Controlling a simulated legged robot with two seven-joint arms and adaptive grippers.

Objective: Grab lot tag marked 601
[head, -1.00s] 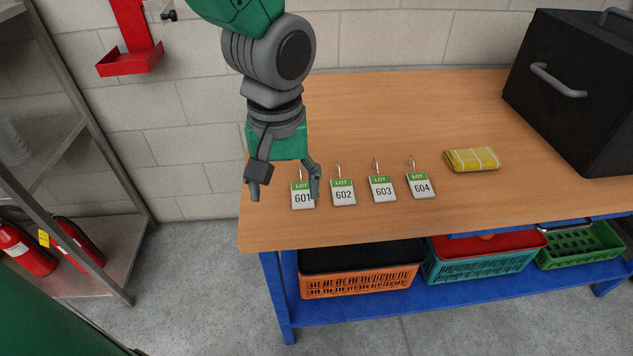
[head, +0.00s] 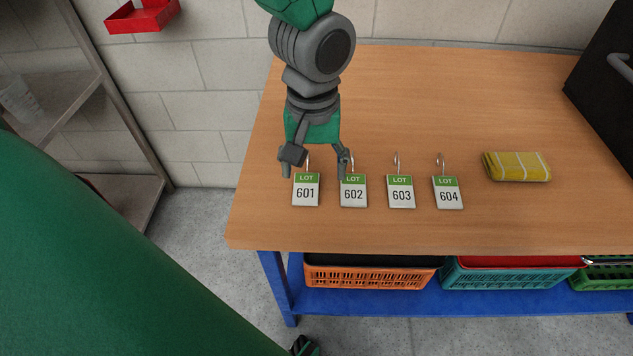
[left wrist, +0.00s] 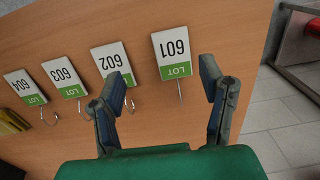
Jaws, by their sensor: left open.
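The lot tag marked 601 (head: 306,192) is white with a green band and a wire hook, lying on the wooden table at the left end of a row. It also shows in the left wrist view (left wrist: 172,50), ahead of and between the open fingers. Tags 602 (head: 353,194), 603 (head: 401,194) and 604 (head: 448,196) lie to its right. My left gripper (head: 315,172) is open and empty, its fingers over the hook end of tag 601. In the head view the right finger overlaps the top of tag 602. My right gripper is not in view.
A folded yellow cloth (head: 517,167) lies right of the tags, and a black box (head: 606,90) stands at the back right. Orange (head: 368,277) and teal (head: 505,276) baskets sit on the blue shelf below. The table behind the tags is clear.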

